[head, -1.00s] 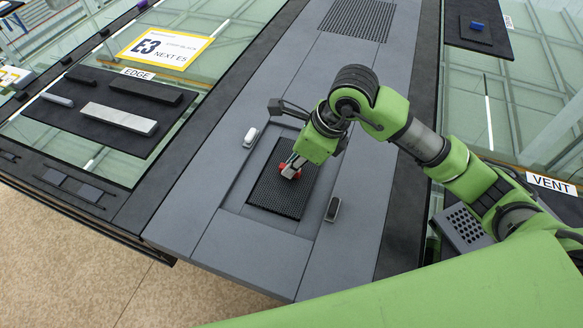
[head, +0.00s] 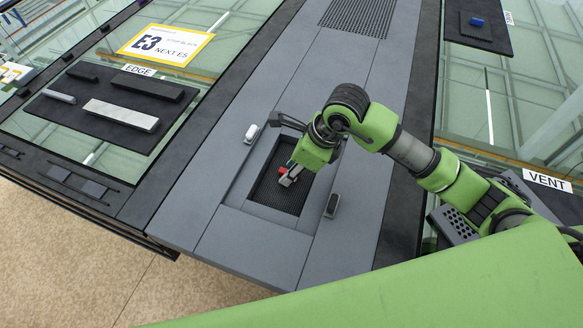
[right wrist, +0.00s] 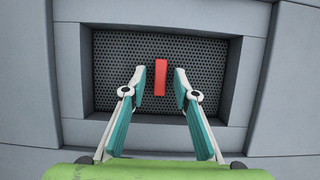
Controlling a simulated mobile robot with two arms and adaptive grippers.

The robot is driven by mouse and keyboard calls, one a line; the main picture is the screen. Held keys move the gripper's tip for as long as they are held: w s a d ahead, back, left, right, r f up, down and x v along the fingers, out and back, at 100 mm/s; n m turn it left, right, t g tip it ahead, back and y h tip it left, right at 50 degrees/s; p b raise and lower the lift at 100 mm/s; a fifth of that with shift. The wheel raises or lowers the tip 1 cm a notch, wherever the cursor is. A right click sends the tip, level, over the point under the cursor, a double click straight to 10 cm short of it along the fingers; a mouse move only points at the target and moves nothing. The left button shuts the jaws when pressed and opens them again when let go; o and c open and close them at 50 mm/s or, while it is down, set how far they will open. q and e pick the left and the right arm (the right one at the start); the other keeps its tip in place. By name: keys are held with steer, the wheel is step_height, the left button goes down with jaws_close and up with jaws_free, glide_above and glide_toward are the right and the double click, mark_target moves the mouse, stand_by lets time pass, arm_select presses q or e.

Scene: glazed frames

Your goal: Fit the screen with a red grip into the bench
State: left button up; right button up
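The dark mesh screen (head: 277,194) lies flat inside the rectangular recess of the grey bench (head: 196,205). It also shows in the right wrist view (right wrist: 112,72), with the recess walls around it. Its upright red grip (right wrist: 160,78) stands in the middle and shows partly in the head view (head: 283,170). My right gripper (head: 289,177) is above the screen. In the right wrist view its fingers (right wrist: 160,84) are open on both sides of the red grip, with a gap on each side. My left gripper is not in view.
A pale small block (head: 251,134) and a dark one (head: 332,206) sit on the bench on either side of the recess. A mat labelled EDGE (head: 62,109) holds several bars at left. A perforated block (head: 455,224) lies near the VENT label (head: 547,182).

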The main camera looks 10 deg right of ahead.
steer(key=shift+r, duration=0.25)
steer(key=shift+d+r, duration=0.2)
steer(key=shift+r, duration=0.15)
steer(key=b+v, duration=0.2)
steer(key=v, duration=0.9)
steer(key=shift+s, duration=0.2)
